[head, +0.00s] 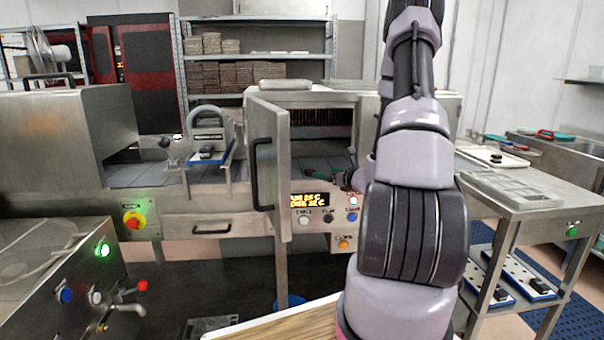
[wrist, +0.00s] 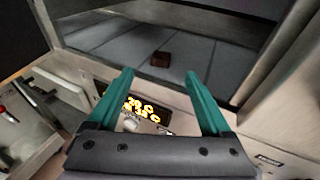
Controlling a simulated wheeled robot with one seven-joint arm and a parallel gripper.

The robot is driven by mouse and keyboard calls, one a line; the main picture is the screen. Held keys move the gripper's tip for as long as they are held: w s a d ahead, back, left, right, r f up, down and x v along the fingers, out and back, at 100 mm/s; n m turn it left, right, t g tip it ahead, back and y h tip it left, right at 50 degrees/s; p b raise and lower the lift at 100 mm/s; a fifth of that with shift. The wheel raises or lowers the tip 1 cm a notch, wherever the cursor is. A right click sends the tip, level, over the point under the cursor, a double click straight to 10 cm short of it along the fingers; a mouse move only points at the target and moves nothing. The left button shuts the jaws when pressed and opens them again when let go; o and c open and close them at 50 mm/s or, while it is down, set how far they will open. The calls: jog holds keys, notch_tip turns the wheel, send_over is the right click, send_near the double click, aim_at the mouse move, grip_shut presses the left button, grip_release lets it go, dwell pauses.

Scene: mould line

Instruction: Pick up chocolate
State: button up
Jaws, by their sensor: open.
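A small dark brown chocolate (wrist: 160,59) lies on the grey tiled surface inside the machine's opening in the wrist view. My gripper (wrist: 158,74) has two green fingers, spread apart with nothing between them. In the picture the chocolate appears just beyond the gap between the fingertips, apart from both.
An open metal door (head: 268,170) stands left of the opening. A control panel with buttons (head: 328,210) is below it. A metal side table (head: 520,185) stands at the right. The grey tiled surface (wrist: 100,40) around the chocolate is clear.

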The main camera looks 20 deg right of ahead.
aim_at(311, 170)
jog(key=x, duration=1)
jog(key=shift+w+d+f, duration=0.2)
jog(key=shift+w+f, duration=0.1)
jog(key=shift+w, duration=0.05)
grip_shut()
